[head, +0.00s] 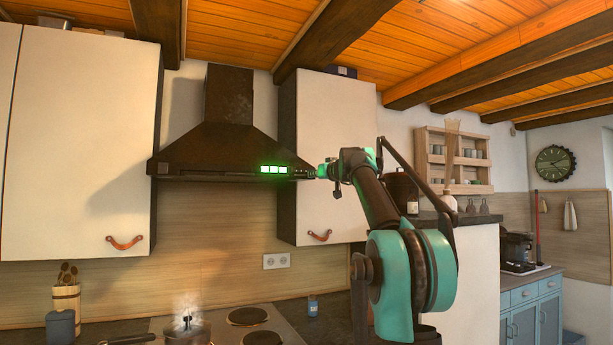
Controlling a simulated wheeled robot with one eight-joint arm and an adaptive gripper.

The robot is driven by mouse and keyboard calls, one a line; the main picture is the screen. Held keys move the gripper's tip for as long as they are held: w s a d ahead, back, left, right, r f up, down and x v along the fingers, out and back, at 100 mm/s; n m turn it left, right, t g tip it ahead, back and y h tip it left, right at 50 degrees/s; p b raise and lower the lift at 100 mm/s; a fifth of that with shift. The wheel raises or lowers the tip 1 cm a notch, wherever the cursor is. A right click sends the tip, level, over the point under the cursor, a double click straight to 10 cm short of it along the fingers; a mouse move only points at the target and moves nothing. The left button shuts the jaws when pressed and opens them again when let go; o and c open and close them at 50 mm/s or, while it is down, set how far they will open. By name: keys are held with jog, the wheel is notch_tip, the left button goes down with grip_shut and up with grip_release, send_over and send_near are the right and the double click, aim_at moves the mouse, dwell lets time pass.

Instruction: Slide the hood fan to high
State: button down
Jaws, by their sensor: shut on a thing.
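The dark brown range hood (225,143) hangs between two white wall cupboards, above the stove. On its front edge, several green indicator segments (274,169) are lit, just left of small dark controls (299,173). My gripper (316,173) is at the right end of this front edge, reached in from the right. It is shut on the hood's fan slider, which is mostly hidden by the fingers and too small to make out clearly.
Below, a steaming pan (187,328) stands on the hob (285,325). White cupboards (325,130) flank the hood, with leather pulls. A utensil holder (66,297) stands at left. The space between hood and hob is open.

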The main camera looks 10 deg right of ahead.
jog(key=shift+d, duration=0.15)
jog(key=c, duration=1.5)
grip_release()
jog(key=shift+c, duration=0.2)
jog(key=v, duration=1.2)
